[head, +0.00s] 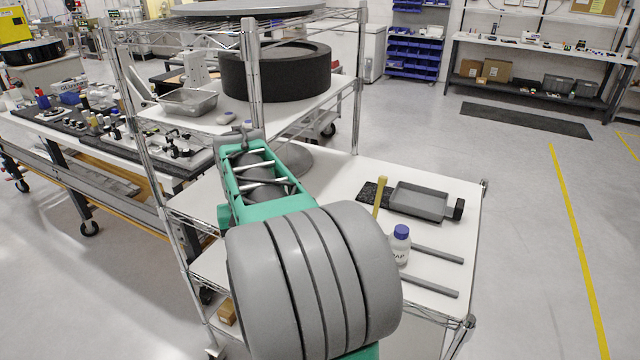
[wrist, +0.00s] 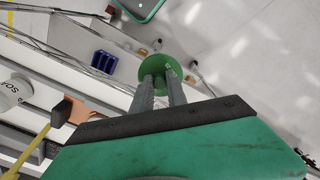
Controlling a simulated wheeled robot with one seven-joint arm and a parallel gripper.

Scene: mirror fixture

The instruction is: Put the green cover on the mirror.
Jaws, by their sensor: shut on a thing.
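The green cover (wrist: 157,68) is a small round green disc in the wrist view. My gripper (wrist: 160,86) is shut on it, with both grey fingers against the disc and its rim showing beyond the tips. In the head view my own arm fills the middle foreground; the fingers and the cover cannot be made out there. I cannot identify the mirror for certain in either view. A grey, rounded, flared piece (head: 293,160) stands on the cart partly behind my arm; I cannot tell what it is.
The wire-rack cart has metal posts (head: 251,75) near my arm. Its upper shelf holds a large black ring (head: 275,72) and a metal tray (head: 188,102).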

